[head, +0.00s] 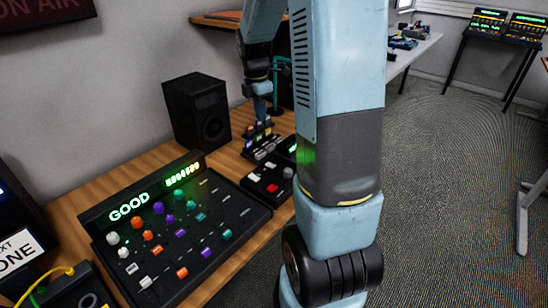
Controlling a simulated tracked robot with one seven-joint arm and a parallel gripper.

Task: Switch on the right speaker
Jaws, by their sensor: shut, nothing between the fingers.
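A black speaker (197,110) stands upright at the back of the wooden desk, against the wall. Its round cone faces forward and to the right. I see no switch on it, and its back is hidden. It is the only speaker I can clearly make out. My gripper (262,112) points down to the right of the speaker, apart from it, above small devices on the desk. It is small in view, looks closed and holds nothing visible.
A mixer (180,228) with coloured knobs and a lit GOOD display fills the front of the desk (122,177). A smaller panel (268,186) with buttons lies right of it. My arm hides part of the desk's right end. Open carpet (440,200) lies right.

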